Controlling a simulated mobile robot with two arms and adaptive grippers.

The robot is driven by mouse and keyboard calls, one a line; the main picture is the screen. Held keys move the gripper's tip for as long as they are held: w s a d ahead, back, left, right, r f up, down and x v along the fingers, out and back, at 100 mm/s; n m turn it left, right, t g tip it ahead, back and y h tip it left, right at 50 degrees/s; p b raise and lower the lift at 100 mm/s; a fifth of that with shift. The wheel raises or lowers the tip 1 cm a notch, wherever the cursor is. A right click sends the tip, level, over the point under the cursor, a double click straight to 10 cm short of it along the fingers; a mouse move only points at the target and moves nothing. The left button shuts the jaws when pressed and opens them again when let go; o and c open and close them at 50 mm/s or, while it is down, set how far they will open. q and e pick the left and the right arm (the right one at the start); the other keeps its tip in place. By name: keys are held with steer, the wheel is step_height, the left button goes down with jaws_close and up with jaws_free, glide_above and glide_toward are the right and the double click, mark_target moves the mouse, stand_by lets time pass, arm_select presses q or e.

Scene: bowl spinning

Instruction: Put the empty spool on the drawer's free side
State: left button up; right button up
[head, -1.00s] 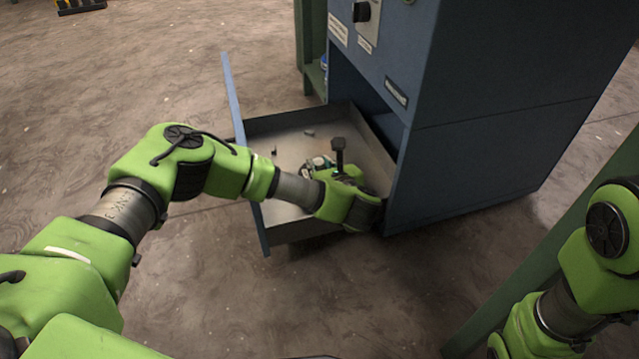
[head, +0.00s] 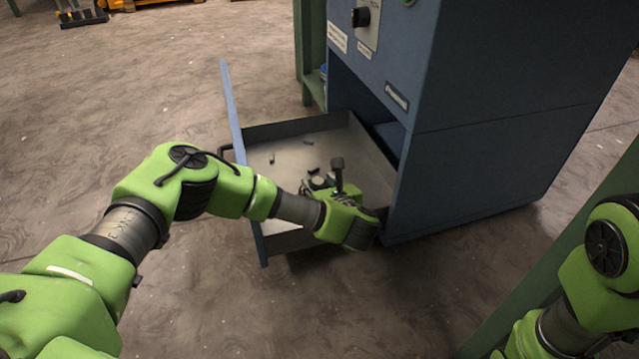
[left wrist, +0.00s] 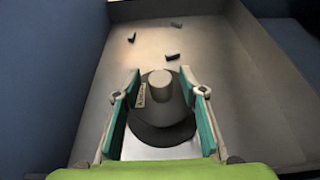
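The empty spool (left wrist: 161,85), a dark round piece with a grey hub on top and a small pale label at its left, sits in the open drawer (head: 290,131). In the head view it is mostly hidden by my left gripper (head: 318,182). In the left wrist view my left gripper (left wrist: 161,74) has its teal-padded fingers apart, one on each side of the spool. The fingers look open around it; whether a pad touches it is hard to see. My right gripper is out of view; only part of that arm shows.
Small dark pieces (head: 272,157) lie loose on the drawer floor, toward its far part, with bare floor around them. The drawer's tall front panel (head: 231,105) stands at the left, the blue cabinet (head: 480,130) at the right. A green post (head: 560,245) is near my right arm.

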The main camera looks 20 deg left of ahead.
arm_select(q)
steer(key=shift+r, duration=0.25)
steer(key=p+v, duration=0.6)
steer(key=v, duration=0.4)
steer(key=shift+s+d+r, duration=0.1)
steer(key=shift+s+d, duration=0.15)
steer(key=shift+d, duration=0.05)
steer(key=shift+s+d+r, duration=0.1)
steer(key=shift+s+d, duration=0.2)
steer(key=shift+s, duration=0.2)
